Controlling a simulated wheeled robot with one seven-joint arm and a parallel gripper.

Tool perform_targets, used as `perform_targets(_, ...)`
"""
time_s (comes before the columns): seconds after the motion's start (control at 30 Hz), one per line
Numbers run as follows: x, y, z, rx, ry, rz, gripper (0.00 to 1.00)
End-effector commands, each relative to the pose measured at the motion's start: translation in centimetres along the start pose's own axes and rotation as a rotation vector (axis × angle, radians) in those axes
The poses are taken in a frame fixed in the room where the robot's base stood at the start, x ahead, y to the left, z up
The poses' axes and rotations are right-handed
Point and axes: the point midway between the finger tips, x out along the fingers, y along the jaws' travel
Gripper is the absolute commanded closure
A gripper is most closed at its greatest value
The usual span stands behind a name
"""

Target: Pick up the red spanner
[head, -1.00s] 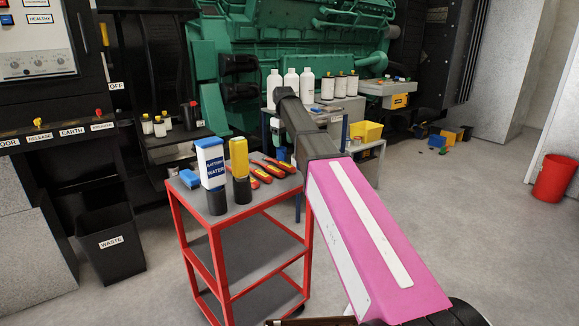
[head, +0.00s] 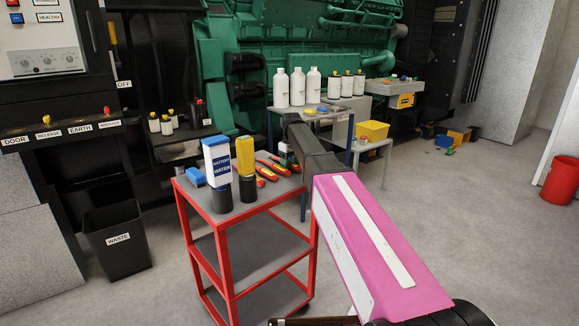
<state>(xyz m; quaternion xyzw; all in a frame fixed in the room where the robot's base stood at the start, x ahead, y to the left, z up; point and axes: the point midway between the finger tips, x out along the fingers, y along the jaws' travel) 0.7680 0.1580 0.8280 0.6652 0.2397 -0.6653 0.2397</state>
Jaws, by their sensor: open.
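Several red-handled tools (head: 268,172) with yellow parts lie on the grey top of the red cart (head: 234,258). They are small in the head view, and I cannot tell which one is the red spanner. My arm reaches over from the lower right. My gripper (head: 284,154) hangs from its far end, close to the back right corner of the cart top, by the far ends of the tools. It is mostly hidden by my arm and looks open, with nothing seen in it. I cannot tell how high it is above the tools.
A waste bin (head: 117,243) is left of the cart. Behind is a table with white bottles (head: 297,88).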

Motion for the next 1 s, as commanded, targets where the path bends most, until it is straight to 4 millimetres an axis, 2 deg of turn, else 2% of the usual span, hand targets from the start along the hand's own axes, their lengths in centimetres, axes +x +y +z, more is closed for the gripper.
perform_targets(0.13, 0.0, 0.0, 0.0, 0.0, 0.0, 0.0, 0.38)
perform_targets(0.17, 0.0, 0.0, 0.0, 0.0, 0.0, 0.0, 0.42)
perform_targets(0.33, 0.0, 0.0, 0.0, 0.0, 0.0, 0.0, 0.97)
perform_targets(0.37, 0.0, 0.0, 0.0, 0.0, 0.0, 0.0, 1.0)
perform_targets(0.77, -0.5, 0.0, 0.0, 0.0, 0.001, 0.0, 1.0)
perform_targets(0.87, -1.3, 0.0, -0.1, 0.0, 0.001, 0.001, 1.0)
perform_targets(1.0, -3.4, 0.0, -0.1, 0.0, 0.002, 0.001, 1.0)
